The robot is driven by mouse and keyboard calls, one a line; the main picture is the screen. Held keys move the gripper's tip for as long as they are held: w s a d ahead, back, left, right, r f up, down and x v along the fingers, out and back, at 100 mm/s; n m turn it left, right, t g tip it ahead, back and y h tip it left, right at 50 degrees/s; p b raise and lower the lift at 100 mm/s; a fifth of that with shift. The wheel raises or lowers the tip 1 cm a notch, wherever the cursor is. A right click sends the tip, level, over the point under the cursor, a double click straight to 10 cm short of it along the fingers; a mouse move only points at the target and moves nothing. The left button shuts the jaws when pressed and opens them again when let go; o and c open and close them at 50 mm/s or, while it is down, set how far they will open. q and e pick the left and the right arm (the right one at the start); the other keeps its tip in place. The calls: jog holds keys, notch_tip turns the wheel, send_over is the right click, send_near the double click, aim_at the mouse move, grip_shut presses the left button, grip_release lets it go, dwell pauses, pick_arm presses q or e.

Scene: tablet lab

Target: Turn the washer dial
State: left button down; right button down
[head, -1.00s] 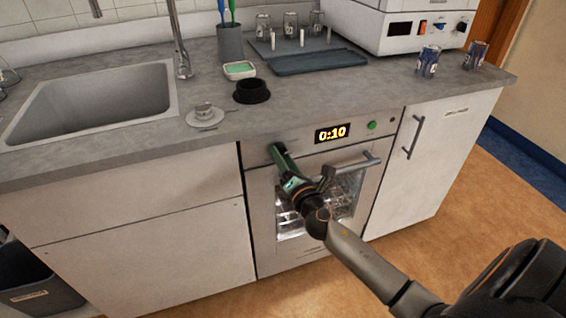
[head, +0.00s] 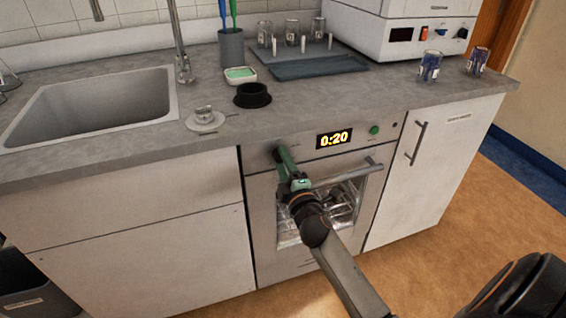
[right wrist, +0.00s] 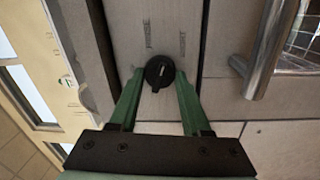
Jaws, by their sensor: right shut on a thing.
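The washer (head: 258,215) is built in under the counter, with a glass door and a lit display (head: 334,138) reading 0:20. In the right wrist view its round black dial (right wrist: 159,72) sits between the green fingers of my right gripper (right wrist: 160,80). My right gripper (head: 280,156) reaches the left end of the washer's front panel in the head view and is shut on the dial. The gripper mostly hides the dial there. My left gripper is not in view.
The washer's bar handle (head: 345,172) juts out just right of my gripper and also shows in the right wrist view (right wrist: 268,45). The counter edge overhangs above. A green button (head: 374,130) is right of the display. The floor in front is clear.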

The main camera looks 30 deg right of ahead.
jog(key=shift+r+m+p, duration=0.15)
jog(key=shift+m+p, duration=0.6)
jog(key=shift+m, duration=2.35)
jog(key=shift+g+h, duration=0.3)
jog(key=shift+c, duration=1.8)
grip_release()
